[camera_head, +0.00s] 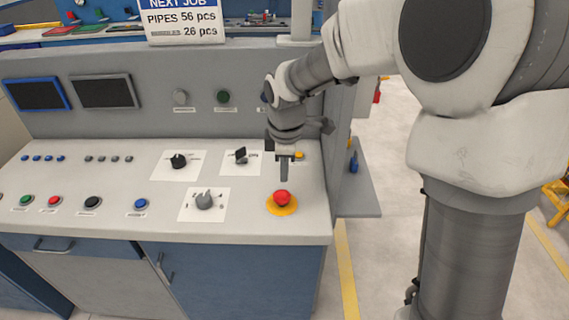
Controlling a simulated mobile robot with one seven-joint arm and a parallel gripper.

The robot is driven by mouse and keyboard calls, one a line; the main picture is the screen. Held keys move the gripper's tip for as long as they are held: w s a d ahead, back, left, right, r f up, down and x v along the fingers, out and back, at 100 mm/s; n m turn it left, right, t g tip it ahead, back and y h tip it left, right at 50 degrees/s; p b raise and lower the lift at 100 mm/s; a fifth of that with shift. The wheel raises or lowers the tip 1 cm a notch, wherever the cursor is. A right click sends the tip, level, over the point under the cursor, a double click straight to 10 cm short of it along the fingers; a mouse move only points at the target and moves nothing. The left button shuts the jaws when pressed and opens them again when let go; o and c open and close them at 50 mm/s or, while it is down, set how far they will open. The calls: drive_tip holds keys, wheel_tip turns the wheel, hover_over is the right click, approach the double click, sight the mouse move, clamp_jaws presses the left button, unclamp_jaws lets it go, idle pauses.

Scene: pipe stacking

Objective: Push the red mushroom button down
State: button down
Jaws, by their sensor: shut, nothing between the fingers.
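The red mushroom button (281,197) sits on a round yellow plate (283,210) near the right front corner of the white console top. My gripper (284,178) is shut and empty, pointing down. In the picture its fingertips are just above the button. A small gap seems to show between the tips and the red cap, though from this angle I cannot tell the exact height. The button's cap is in plain view.
The console top (110,170) holds a grey rotary knob (204,201), black rotary switches (178,161) and several small push buttons. An upright panel with screens (104,92) stands behind. Clear floor (385,240) lies right of the console.

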sight(283, 198)
drive_tip(key=f, duration=0.2)
drive_tip(key=w+f, duration=0.1)
drive_tip(key=f, duration=0.5)
drive_tip(key=shift+w+a+f+b, duration=0.1)
drive_tip(key=shift+w+f+b, duration=0.1)
drive_tip(key=shift+w+b, duration=0.1)
